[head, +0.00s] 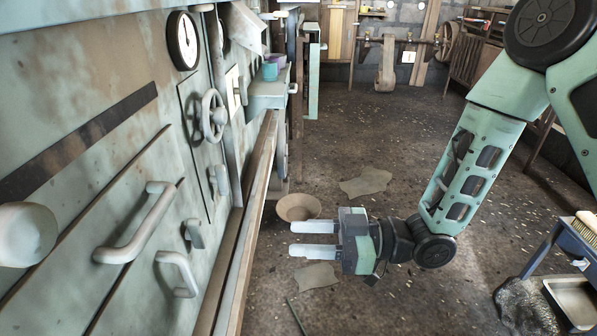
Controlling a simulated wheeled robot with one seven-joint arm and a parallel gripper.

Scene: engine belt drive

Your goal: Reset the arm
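My gripper (313,239) is at the lower middle of the head view. Its two pale fingers point left toward the machine and stand apart, with nothing between them. My arm (470,175) reaches down from the top right, bends at a low joint and runs level to the gripper. The gripper is over the open floor, apart from the large pale green machine (100,90) on the left. The fingertips seem close to the machine's lower ledge (250,200), but I cannot tell the distance.
The machine carries handles (145,225), a hand wheel (212,115) and a gauge (183,40). A bowl (298,207) lies on the floor behind the gripper. A blue stand (565,240) with a brush (587,222) is at the lower right. The middle floor (390,120) is mostly clear.

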